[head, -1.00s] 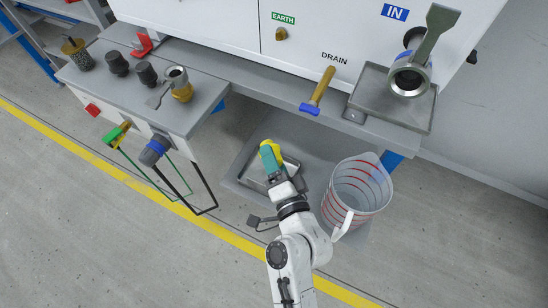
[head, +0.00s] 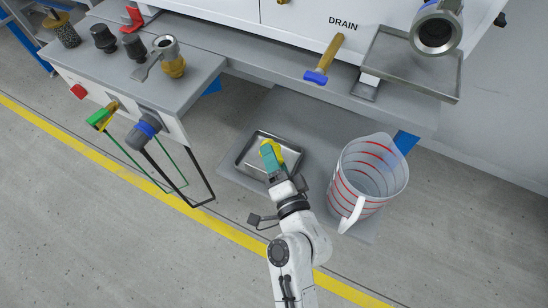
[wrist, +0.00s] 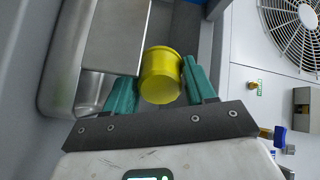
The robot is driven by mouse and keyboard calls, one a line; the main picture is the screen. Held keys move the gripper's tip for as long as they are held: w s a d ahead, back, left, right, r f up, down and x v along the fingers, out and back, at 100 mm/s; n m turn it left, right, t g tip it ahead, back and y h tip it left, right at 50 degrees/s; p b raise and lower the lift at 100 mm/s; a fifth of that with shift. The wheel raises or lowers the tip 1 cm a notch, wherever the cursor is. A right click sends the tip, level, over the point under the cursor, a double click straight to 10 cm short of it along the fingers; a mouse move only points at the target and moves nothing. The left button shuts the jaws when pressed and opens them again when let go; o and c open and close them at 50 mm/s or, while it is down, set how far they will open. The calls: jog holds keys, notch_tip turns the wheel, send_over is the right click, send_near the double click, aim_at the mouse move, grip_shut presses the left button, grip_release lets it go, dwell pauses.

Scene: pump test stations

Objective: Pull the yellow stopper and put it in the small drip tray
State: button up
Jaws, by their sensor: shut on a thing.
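My gripper (head: 268,158) is shut on the yellow stopper (wrist: 161,76), which sits between its two teal fingers in the wrist view. In the head view the stopper (head: 277,153) is partly hidden by the fingers. The small drip tray (head: 247,169) is a shallow metal tray on the grey lower surface. In the head view, gripper and stopper overlap the tray's area. How high the stopper is above it I cannot tell. A metal tray shape (wrist: 62,75) lies left of the fingers in the wrist view.
A clear jug (head: 365,185) with red rings stands right of the small tray. A larger metal tray (head: 408,68) sits under the upper outlet at right. The blue-ended drain handle (head: 324,60) juts out above. A grey side bench (head: 195,85) with fittings stands at left.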

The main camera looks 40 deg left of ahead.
jog(key=o, duration=1.2)
jog(key=shift+o, duration=0.2)
jog(key=shift+r, duration=0.15)
notch_tip(320, 180, up, 7)
jog(key=p, duration=0.6)
jog(key=shift+p, duration=0.3)
